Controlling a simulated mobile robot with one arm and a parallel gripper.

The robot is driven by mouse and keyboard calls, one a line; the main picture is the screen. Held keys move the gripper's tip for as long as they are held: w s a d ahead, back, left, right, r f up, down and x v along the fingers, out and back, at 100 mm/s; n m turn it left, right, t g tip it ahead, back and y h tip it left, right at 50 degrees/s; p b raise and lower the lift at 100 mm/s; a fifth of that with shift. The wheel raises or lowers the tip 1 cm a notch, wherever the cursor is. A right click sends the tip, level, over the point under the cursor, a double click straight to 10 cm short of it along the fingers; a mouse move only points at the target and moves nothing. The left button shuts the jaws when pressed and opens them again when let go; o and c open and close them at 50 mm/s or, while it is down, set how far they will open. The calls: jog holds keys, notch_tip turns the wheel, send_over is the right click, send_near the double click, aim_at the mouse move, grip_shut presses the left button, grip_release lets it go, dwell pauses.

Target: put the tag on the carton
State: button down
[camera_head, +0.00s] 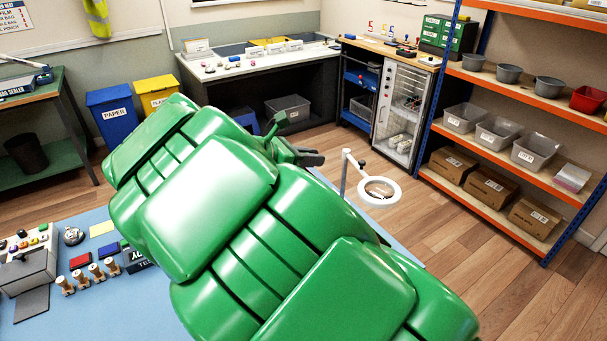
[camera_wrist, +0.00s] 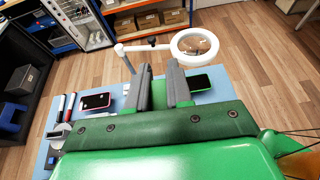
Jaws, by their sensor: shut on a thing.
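My gripper (camera_wrist: 160,84) is in the lower middle of the wrist view, with its two grey fingers over the blue bench. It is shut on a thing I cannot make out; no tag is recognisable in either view. In the head view the dark fingertips (camera_head: 313,158) show past my green arm. Brown cartons with white labels stand on the shelf rack's lowest shelf: a left one (camera_head: 452,164), a middle one (camera_head: 490,188) and a right one (camera_head: 534,217). The cartons also show far off at the top of the wrist view (camera_wrist: 148,20). My gripper is well apart from them.
A white ring magnifier (camera_head: 379,190) stands close by the gripper. Two phones, one red-rimmed (camera_wrist: 96,101) and one green (camera_wrist: 199,83), lie on the blue bench (camera_head: 45,321). The wooden floor before the rack is clear.

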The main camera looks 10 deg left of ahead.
jog(key=w+a+f, duration=0.3)
jog(key=w+f, duration=0.3)
jog(key=f, duration=0.3)
jog(key=shift+f, duration=0.35)
jog(key=shift+f, duration=0.1)
jog(key=c, duration=1)
grip_release()
jog(key=shift+c, duration=0.2)
jog(key=v, duration=1.2)
jog(key=shift+d, duration=0.1)
